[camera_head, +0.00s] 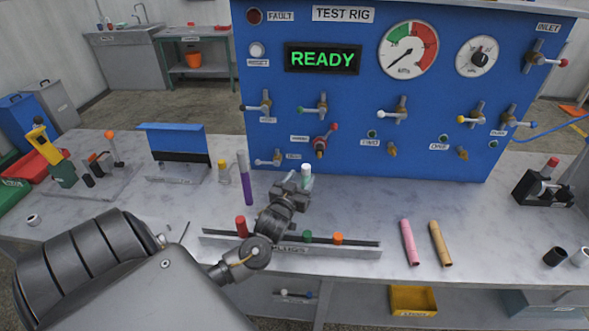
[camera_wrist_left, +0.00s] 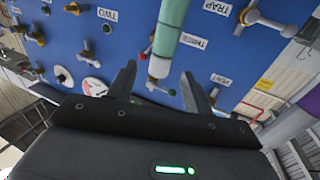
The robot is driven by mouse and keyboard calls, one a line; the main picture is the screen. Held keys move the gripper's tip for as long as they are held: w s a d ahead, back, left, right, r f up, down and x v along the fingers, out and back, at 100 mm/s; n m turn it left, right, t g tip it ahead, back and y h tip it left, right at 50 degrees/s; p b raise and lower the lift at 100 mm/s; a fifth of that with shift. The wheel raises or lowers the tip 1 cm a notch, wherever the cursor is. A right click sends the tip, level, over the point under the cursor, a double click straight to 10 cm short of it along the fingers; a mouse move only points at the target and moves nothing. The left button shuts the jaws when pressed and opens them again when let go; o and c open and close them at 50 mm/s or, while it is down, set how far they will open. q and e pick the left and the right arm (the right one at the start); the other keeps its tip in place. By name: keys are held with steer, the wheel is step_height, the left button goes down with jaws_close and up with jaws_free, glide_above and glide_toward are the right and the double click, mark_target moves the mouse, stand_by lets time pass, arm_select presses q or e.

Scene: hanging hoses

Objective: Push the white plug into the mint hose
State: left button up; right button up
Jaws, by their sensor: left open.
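The mint hose (camera_wrist_left: 172,22) comes in from the top of the left wrist view. The white plug (camera_wrist_left: 159,67) shows at its end, in line with it; I cannot tell how deep it sits. In the head view the white plug (camera_head: 306,168) is on top, with a little mint showing below it; the rest of the hose is hidden by my left gripper. My left gripper (camera_head: 298,186) is open. Its fingers (camera_wrist_left: 158,85) stand wide apart on either side of the white plug, with clear gaps. My right gripper is not in view.
A low rack (camera_head: 215,238) with red, green and orange pieces lies in front, under my left arm. The blue test panel (camera_head: 270,90) with valves rises behind. Pink (camera_head: 409,243) and tan (camera_head: 440,243) tubes lie right.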

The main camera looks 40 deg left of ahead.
arm_select(q)
steer(key=b+v, duration=0.1)
steer(key=v, duration=0.5)
stand_by(0.7)
